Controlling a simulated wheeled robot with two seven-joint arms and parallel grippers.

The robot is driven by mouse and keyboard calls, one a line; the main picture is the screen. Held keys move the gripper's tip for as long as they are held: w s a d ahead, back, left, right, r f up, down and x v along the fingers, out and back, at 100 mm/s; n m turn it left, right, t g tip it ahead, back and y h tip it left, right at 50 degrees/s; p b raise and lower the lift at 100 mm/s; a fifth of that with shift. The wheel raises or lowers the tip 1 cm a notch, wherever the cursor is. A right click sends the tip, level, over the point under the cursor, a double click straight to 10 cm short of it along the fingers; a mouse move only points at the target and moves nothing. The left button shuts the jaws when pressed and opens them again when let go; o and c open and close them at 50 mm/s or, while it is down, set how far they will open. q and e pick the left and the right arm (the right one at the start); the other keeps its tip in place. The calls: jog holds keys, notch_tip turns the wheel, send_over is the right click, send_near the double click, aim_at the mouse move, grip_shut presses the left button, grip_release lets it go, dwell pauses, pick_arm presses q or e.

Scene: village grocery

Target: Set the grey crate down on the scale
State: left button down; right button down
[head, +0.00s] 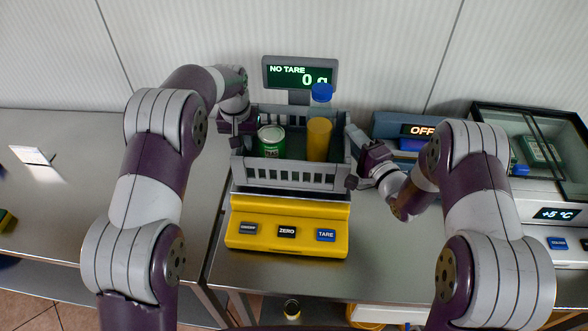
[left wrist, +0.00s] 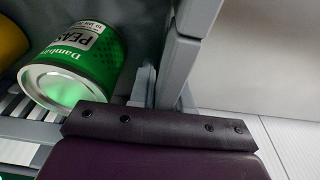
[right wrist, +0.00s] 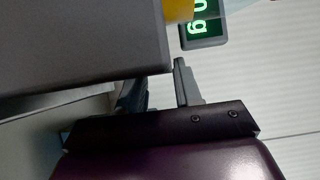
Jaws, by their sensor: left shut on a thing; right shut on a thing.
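The grey crate (head: 290,174) is in the middle of the head view, just above or on the yellow scale (head: 288,222); whether it touches the platform I cannot tell. It looks level and holds a green can (head: 271,141) and a yellow bottle with a blue cap (head: 319,138). The scale's display (head: 302,73) reads "NO TARE" and 0 g. My left gripper (head: 237,128) is shut on the crate's left wall; the can shows beside it in the left wrist view (left wrist: 75,65). My right gripper (head: 356,150) is shut on the crate's right side.
A blue device (head: 400,128) with a display reading "OFF" stands right of the crate. A glass-topped cooler (head: 548,213) showing +5 °C is at the far right. A small white card (head: 30,155) lies on the left counter, which is mostly clear.

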pick_arm(q)
jog(key=c, duration=1.1)
grip_release()
jog(key=shift+f+p, duration=0.1)
jog(key=shift+p, duration=0.25)
pick_arm(e)
jog(key=c, duration=0.8)
grip_release()
jog(key=shift+o, duration=0.2)
pick_arm(q)
jog(key=shift+s, duration=0.1)
pick_arm(e)
jog(key=shift+s, duration=0.15)
jog(key=shift+s+d+f, duration=0.1)
jog(key=shift+s+d, duration=0.05)
jog(key=shift+s, duration=0.05)
jog(key=v, duration=1.1)
jog(key=shift+s, duration=0.2)
